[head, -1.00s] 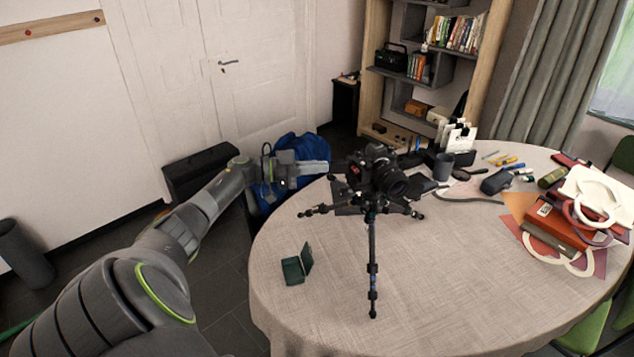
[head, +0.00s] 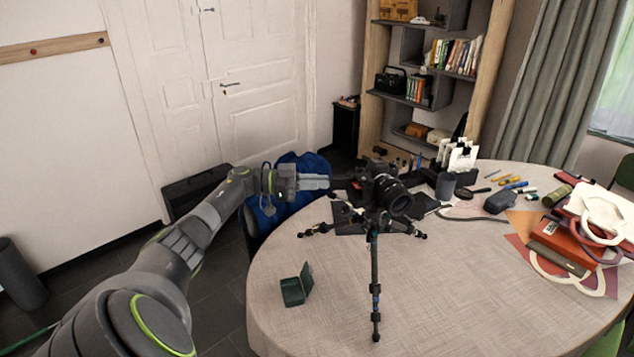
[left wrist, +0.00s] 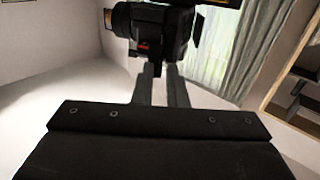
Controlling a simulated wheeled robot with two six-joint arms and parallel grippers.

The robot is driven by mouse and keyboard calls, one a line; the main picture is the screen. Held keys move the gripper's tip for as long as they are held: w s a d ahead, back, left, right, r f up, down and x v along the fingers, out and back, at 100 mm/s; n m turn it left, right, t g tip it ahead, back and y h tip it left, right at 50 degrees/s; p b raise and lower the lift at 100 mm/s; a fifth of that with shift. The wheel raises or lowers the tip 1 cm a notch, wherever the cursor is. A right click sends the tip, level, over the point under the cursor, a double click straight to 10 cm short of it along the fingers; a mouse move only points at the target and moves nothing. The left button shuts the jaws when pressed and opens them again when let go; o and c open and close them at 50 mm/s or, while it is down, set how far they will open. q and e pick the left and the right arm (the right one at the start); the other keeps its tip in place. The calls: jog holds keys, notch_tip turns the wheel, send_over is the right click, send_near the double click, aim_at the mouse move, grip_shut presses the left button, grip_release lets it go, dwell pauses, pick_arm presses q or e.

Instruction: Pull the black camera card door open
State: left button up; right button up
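The black camera (head: 384,188) stands on a tripod (head: 375,275) on the round table, lens to the lower right. My left gripper (head: 328,182) is level with it, just left of its body, with a small gap between. In the left wrist view the camera (left wrist: 160,32) is beyond the fingertips, with a red mark on its body. A thin dark flap (left wrist: 197,31) juts from its right edge there; I cannot tell whether this is the card door. The left fingers (left wrist: 160,68) are a little apart, with nothing clearly held. The right gripper is out of view.
A small green open box (head: 296,288) lies on the table (head: 440,290) at front left. A dark cup (head: 445,186), pens and a stack of books (head: 560,245) are to the right. A blue backpack (head: 303,165) is behind the left gripper.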

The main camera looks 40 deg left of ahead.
pick_arm(q)
jog(key=shift+o, duration=1.2)
jog(key=b+v, duration=0.6)
jog(key=v, duration=1.1)
jog(key=shift+s, duration=0.2)
jog(key=shift+a, duration=0.1)
